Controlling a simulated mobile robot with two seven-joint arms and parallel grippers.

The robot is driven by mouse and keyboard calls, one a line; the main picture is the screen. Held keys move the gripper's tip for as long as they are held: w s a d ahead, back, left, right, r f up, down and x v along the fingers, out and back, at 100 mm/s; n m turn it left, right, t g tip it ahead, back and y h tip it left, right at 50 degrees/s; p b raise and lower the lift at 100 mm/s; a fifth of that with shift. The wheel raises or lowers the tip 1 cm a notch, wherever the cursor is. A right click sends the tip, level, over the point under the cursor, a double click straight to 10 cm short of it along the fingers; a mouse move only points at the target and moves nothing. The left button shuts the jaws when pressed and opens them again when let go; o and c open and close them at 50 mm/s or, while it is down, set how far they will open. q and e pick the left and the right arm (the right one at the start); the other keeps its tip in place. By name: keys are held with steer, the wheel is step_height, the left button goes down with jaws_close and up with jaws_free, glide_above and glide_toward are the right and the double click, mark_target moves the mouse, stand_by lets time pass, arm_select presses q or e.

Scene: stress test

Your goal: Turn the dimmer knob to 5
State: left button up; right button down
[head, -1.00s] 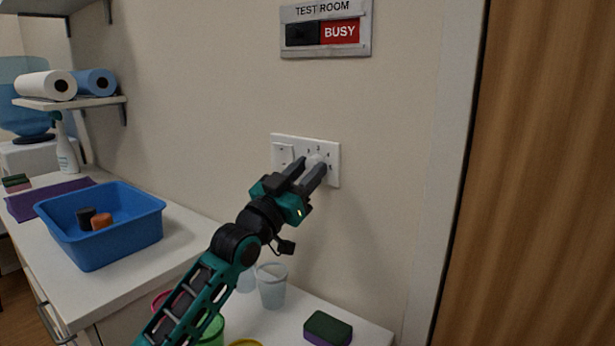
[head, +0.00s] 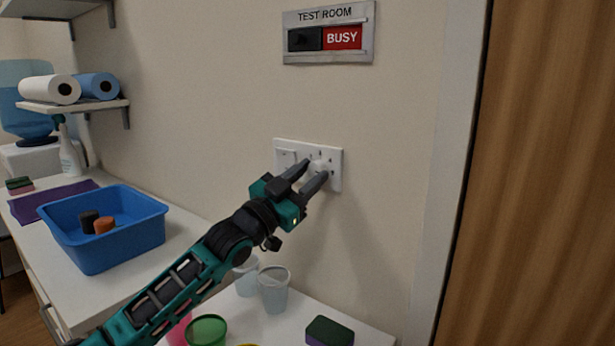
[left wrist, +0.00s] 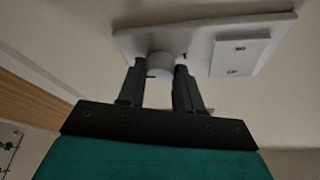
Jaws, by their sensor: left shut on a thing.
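The white dimmer knob (head: 318,167) sits on a white wall plate (head: 335,172) with small dial marks around it. A rocker switch (head: 286,158) is on the left part of the plate. My left gripper (head: 316,172) reaches up from the lower left and is shut on the knob. In the left wrist view the two dark fingers (left wrist: 161,80) stand on either side of the round knob (left wrist: 160,63), and the rocker switch (left wrist: 240,55) shows to the right. The fingers partly hide the dial, and I cannot read where the knob points. My right gripper is out of view.
A TEST ROOM sign (head: 328,38) reading BUSY hangs above the plate. A wooden door (head: 545,180) is at the right. Below are clear cups (head: 274,290), a green cup (head: 206,330) and a sponge (head: 330,331). A blue tub (head: 110,245) stands left.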

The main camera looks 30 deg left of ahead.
arm_select(q)
steer(key=o, duration=0.8)
steer(key=shift+c, duration=0.2)
steer(key=shift+o, duration=1.4)
steer(key=v, duration=1.2)
steer(key=shift+s+b, duration=0.3)
steer(key=shift+s, duration=0.1)
steer(key=shift+s+a+f, duration=0.1)
steer(key=shift+a, duration=0.05)
